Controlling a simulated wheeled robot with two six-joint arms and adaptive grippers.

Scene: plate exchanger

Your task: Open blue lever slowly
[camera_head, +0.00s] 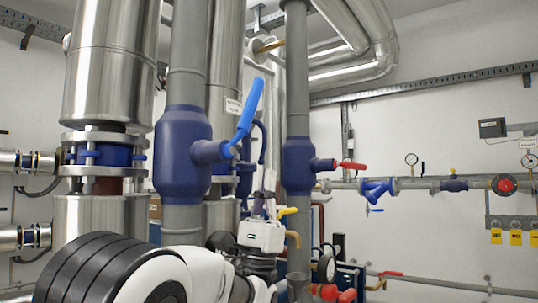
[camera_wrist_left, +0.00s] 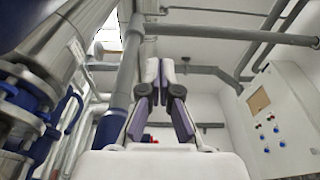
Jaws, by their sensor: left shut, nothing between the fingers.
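The blue lever (camera_head: 249,105) is bright blue and slants up and to the right from the stub of a dark blue valve body (camera_head: 183,150) on a grey vertical pipe. My left gripper (camera_head: 268,176) points upward, below and slightly right of the lever in the head view, and looks apart from it. Its fingers meet at the tips in the left wrist view (camera_wrist_left: 167,66), with nothing between them. I cannot make out the lever surely in the left wrist view. My right gripper is not in view.
A second dark blue valve (camera_head: 297,165) with a red handle (camera_head: 351,166) stands on a pipe to the right. A large metal-clad pipe (camera_head: 110,65) stands at left. The left wrist view shows a pale control cabinet (camera_wrist_left: 285,120) at right.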

